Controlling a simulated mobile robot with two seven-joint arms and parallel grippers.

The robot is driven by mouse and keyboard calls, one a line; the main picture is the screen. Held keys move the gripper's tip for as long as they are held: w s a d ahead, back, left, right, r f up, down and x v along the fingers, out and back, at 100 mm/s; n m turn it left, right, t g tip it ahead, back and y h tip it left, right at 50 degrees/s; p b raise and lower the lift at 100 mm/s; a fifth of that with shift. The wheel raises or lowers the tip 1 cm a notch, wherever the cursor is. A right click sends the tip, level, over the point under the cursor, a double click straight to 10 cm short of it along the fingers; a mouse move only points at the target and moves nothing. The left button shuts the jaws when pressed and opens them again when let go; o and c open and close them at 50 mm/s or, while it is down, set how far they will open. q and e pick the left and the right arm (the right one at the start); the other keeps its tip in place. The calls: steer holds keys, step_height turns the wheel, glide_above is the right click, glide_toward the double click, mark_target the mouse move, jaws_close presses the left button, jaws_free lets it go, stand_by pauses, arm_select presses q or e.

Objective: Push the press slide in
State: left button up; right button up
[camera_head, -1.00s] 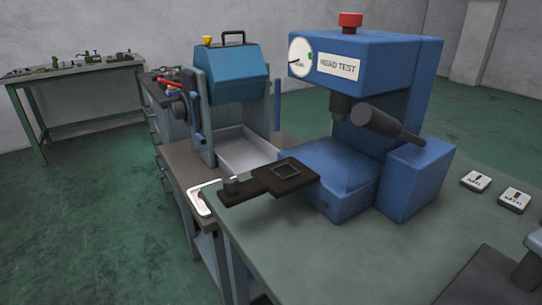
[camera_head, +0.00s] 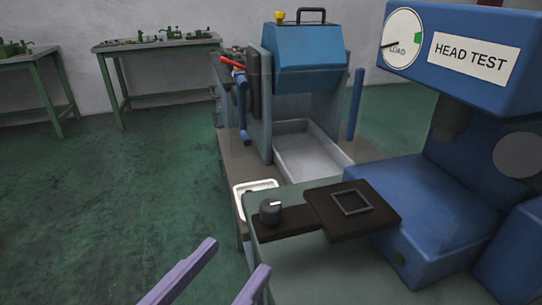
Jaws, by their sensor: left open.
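The blue press (camera_head: 440,205), with a HEAD TEST label and a round load dial, stands on the bench at the right. Its dark slide (camera_head: 381,212) sticks out to the left from the press base. The slide has a square frame on its plate and a narrower arm ending in a dark round knob (camera_head: 270,211). My left gripper (camera_head: 239,257) shows two purple fingers at the bottom edge. They are apart with nothing between them, nearer to me than the knob and below it in the picture. My right gripper is out of view.
A blue-hooded machine (camera_head: 315,58) with a grey tray (camera_head: 318,155) stands behind the slide. A small white tray (camera_head: 240,188) lies beside the knob. Green tables (camera_head: 160,42) stand by the far wall. The floor at the left is clear.

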mark_target(266, 217)
arm_select(q)
steer(key=x, duration=0.9)
steer(key=shift+w+r+b, duration=0.1)
steer(key=shift+w+b, duration=0.3)
steer(key=shift+w, duration=0.05)
jaws_close()
stand_by(0.9)
